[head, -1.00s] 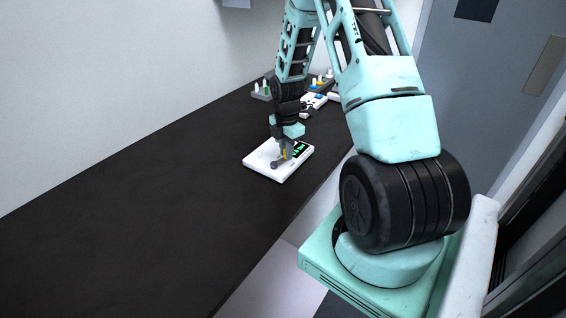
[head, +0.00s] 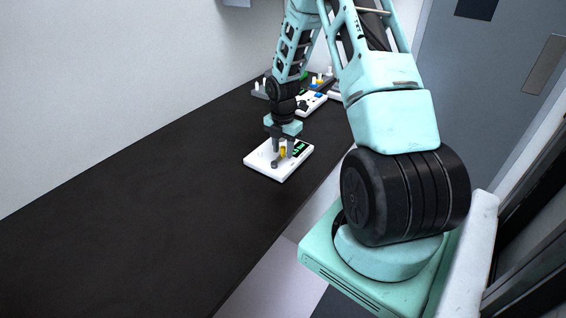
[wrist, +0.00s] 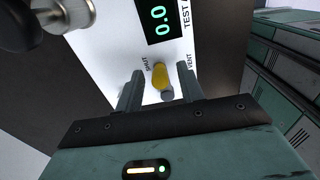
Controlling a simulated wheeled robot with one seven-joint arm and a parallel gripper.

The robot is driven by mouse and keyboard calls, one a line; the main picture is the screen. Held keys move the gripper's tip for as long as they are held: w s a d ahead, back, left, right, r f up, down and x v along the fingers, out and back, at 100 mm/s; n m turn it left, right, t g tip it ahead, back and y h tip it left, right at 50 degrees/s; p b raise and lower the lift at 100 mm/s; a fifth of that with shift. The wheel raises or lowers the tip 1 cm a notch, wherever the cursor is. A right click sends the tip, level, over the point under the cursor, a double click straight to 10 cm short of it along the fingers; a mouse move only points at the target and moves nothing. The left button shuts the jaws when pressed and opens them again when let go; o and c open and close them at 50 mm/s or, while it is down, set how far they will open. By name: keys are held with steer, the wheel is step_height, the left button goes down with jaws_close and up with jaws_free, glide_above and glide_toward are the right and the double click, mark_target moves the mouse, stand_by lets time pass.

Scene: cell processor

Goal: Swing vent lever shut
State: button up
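The white test unit (head: 262,165) lies on the dark counter and has a green-digit display (wrist: 158,18) reading 0.0 in the wrist view. Its yellow vent lever (wrist: 159,77) has a grey round part at its near end. The label SHUT (wrist: 147,63) is on the left of the lever and VENT (wrist: 190,71) on the right. My gripper (head: 284,147) is over the unit, pointing down. In the wrist view its two fingers stand apart on either side of the lever, with gaps visible. Contact with the lever cannot be told. The lever's exact angle is unclear.
A metal fitting (wrist: 70,12) sits on the unit at the upper left of the wrist view. Other white units (head: 312,102) and a grey rack with pegs (head: 261,88) stand farther back. The near left counter (head: 120,220) is clear. A wall runs along the left.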

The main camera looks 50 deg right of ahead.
mark_target(283, 147)
steer(key=shift+r+p, duration=2.9)
steer(key=shift+r, duration=0.2)
steer(key=shift+f, duration=0.1)
steer(key=shift+w+a, duration=0.1)
steer(key=shift+a, duration=0.15)
steer(key=a+r+m+b, duration=0.2)
steer(key=a+r+b, duration=0.15)
steer(key=a, duration=0.85)
steer(key=a+r+m+b, duration=0.2)
steer(key=a+r, duration=0.2)
steer(key=a, duration=0.9)
steer(key=s+a+r+m+b, duration=0.2)
steer(key=s+a+m+b, duration=0.2)
steer(key=s+a, duration=1.4)
steer(key=s+m, duration=0.2)
steer(key=s, duration=0.2)
steer(key=shift+r+m+y+b, duration=0.3)
steer(key=shift+r+m+b, duration=0.05)
steer(key=shift+m, duration=0.05)
